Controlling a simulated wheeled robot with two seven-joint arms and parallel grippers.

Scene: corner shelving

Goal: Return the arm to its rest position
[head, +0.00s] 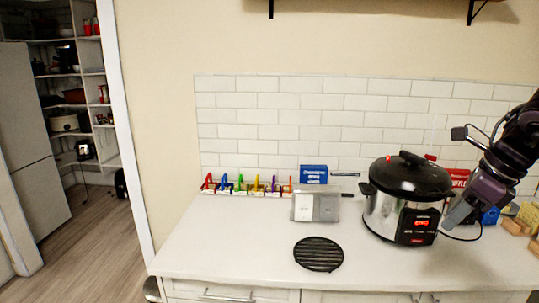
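My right arm (514,145) comes in from the right edge. Its gripper (452,215) points down and to the left, at the right side of a steel slow cooker (382,213) with a black lid. From this angle I cannot tell whether it touches the cooker or whether its fingers are apart. I see nothing clearly held in it. The cooker's front panel shows a lit red display. My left gripper is not in view.
The white counter (230,245) holds a round black trivet (318,254), a grey box-shaped item (316,206), a blue box (313,174) and a row of coloured items (246,188). Wooden blocks (516,226) sit at right. Open floor (95,240) and pantry shelves (75,90) lie left.

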